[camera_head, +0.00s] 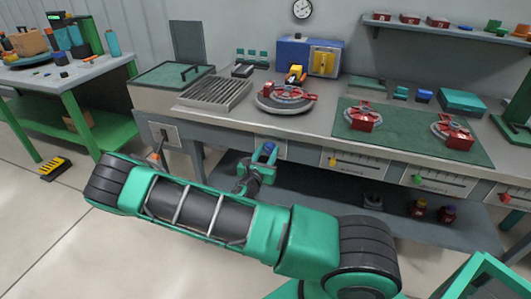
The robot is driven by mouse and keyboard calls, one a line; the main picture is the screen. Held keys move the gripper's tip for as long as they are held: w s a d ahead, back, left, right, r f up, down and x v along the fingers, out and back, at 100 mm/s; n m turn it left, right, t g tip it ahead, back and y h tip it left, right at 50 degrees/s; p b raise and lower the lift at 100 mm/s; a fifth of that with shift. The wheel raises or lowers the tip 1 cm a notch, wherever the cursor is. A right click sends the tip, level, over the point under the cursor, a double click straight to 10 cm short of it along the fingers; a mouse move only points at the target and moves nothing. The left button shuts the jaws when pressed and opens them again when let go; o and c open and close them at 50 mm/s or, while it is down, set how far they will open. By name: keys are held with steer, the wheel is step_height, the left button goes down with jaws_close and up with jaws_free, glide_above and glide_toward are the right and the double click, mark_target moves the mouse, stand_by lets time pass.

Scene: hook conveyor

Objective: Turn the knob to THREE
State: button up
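My gripper (266,156) is at the front face of the bench, near the middle of the view. A pale panel (282,147) on that face is mostly hidden behind it. A small blue part (268,148) shows at the gripper's end; I cannot tell whether it is a knob or part of the gripper. The finger gap is too small to make out. No dial marked THREE can be read. Other panels on the bench front carry a yellow slider (332,161), a green slider (417,180), a red slider (505,198) and an orange lever (156,153).
The bench top (315,118) carries a round turntable (284,98), a grille (214,93), a blue box with a yellow door (325,58), and two red wheel-like fixtures (363,117) on a green mat (400,140). A lower shelf (340,190) lies under the bench. A green table (75,75) stands left.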

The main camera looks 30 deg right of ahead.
steer(key=c, duration=0.3)
steer(key=m, duration=0.4)
steer(key=shift+m, duration=0.3)
steer(key=m, duration=0.4)
steer(key=shift+f+m, duration=0.1)
steer(key=shift+m, duration=0.2)
steer(key=m, duration=0.4)
steer(key=shift+s+f, duration=0.1)
steer(key=shift+f, duration=0.05)
steer(key=shift+f+m, duration=0.1)
steer(key=shift+m, duration=2.2)
